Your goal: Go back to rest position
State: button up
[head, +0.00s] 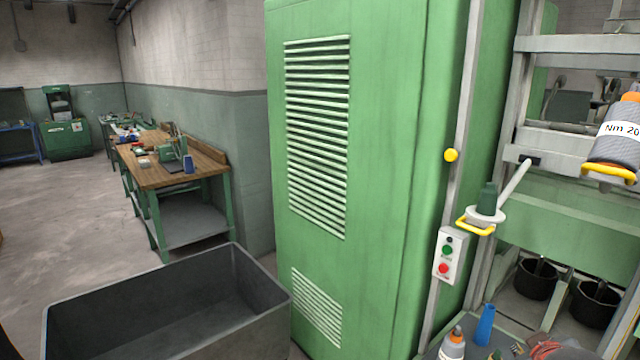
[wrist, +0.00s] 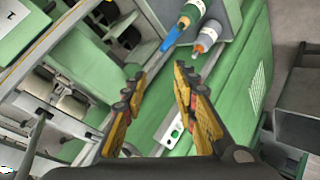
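My gripper (wrist: 158,88) shows in the wrist view with its two yellow and black fingers spread apart. Nothing is held between them. The gripper is not visible in the head view. The fingers appear apart from these things.
A tall green cabinet (head: 350,150) stands in the middle of the head view. The spinning frame (head: 575,140) is on the right. A grey bin (head: 265,302) stands in front at the left. A workbench (head: 190,178) lines the wall. Floor at far left is open.

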jog(key=s+a+f+m+g+y, duration=0.3)
jog(key=s+a+f+m+g, duration=0.15)
jog(key=s+a, duration=0.65)
jog(key=s+a+r+n+t+y, duration=0.1)
jog(key=s+a+n+y, duration=0.1)
jog(key=a, duration=1)
jog(key=shift+s+a+r+y, duration=0.3)
jog(key=shift+s+r+y, duration=0.05)
jog(key=shift+s+y, duration=0.15)
